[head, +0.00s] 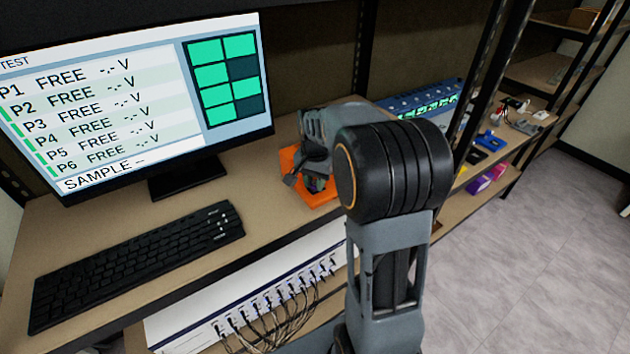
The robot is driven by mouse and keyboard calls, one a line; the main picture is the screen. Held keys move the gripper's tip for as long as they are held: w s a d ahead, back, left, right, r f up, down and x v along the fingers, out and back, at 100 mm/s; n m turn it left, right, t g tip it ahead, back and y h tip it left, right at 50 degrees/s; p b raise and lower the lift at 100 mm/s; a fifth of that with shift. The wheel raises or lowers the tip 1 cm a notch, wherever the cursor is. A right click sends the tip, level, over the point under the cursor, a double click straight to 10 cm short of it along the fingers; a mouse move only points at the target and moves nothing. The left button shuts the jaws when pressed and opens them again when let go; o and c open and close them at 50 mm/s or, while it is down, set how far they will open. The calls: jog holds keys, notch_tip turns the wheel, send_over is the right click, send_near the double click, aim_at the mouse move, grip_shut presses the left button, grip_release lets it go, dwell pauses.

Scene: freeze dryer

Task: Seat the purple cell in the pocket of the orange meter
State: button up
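The orange meter (289,160) sits on the bench to the right of the monitor. My gripper (306,182) is over it, pointing down, and with my arm it covers most of the meter, including any pocket. A small purple and green patch (316,185) shows between the dark gripper parts, low over the meter. It may be the purple cell, but it is too small and too covered to tell whether it is held or seated. Whether the fingers are open or shut cannot be made out.
A monitor (130,95) reads FREE for P1 to P6 and "SAMPLE --". A keyboard (140,262) lies in front. A white unit with cables (250,300) sits below the bench edge. A blue tray (430,100) with green cells stands behind my arm. Shelves at right hold small items.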

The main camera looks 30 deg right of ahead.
aim_at(313, 183)
jog(key=o, duration=0.6)
jog(key=shift+s+a+f, duration=0.1)
jog(key=shift+f, duration=0.45)
jog(key=shift+c, duration=0.2)
notch_tip(313, 183, up, 15)
jog(key=shift+w, duration=0.25)
jog(key=s+a+f+n+t, duration=0.2)
jog(key=s+a+f+n, duration=0.2)
jog(key=s, duration=0.4)
jog(key=s+a+f+n+t, duration=0.2)
jog(key=s+a+f+n, duration=0.2)
jog(key=s, duration=0.4)
jog(key=shift+s+a+f+n, duration=0.15)
jog(key=shift+a+f+n, duration=0.25)
jog(key=shift+a+n, duration=0.45)
